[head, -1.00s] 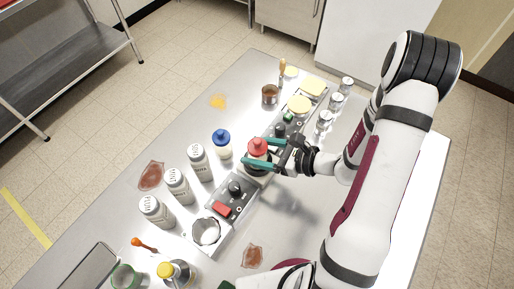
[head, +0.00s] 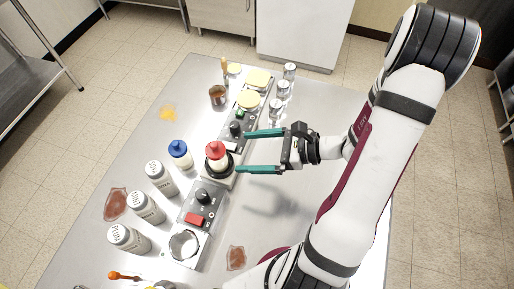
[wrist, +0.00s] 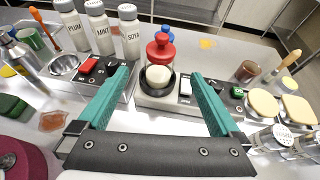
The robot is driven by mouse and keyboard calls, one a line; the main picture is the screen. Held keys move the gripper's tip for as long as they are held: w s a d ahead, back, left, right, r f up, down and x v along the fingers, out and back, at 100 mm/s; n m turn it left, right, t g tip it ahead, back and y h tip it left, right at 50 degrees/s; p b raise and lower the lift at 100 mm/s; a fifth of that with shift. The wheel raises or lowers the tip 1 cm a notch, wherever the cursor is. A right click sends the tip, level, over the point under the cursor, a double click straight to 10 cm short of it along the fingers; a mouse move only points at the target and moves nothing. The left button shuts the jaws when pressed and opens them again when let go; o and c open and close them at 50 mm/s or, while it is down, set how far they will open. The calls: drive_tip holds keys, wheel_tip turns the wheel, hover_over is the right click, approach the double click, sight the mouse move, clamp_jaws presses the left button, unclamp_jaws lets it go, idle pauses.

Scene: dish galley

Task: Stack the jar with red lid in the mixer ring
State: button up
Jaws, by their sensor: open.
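The jar with red lid (head: 216,156) stands upright in the black mixer ring (head: 231,166) on a pale base. In the wrist view the jar's red lid (wrist: 160,50) and cream body show, with the dark ring (wrist: 147,83) around its lower part. My gripper (head: 247,151) is open and empty, with its teal fingers to the right of the jar and apart from it. In the wrist view the gripper (wrist: 163,82) has one finger to each side of the jar, which stands beyond the fingertips.
A blue-lidded jar (head: 180,154) stands left of the ring. Several labelled shakers (head: 146,207) stand farther left. A control unit with a red switch (head: 195,219) and steel bowl (head: 184,245) is in front. A brown cup (head: 218,95) and yellow-topped pads (head: 248,99) are behind.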

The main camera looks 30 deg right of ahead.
drive_tip(key=s+a+r+n+g+h, duration=0.2)
drive_tip(key=s+a+r+n+g, duration=0.5)
drive_tip(key=s+a+n+g, duration=0.3)
drive_tip(key=s+d+r+n+t+h, duration=0.1)
drive_tip(key=s+n+h, duration=0.4)
drive_tip(key=n, duration=0.5)
drive_tip(key=shift+s+d+r+h, duration=0.35)
drive_tip(key=shift+r+h, duration=0.5)
drive_tip(key=shift+h, duration=0.15)
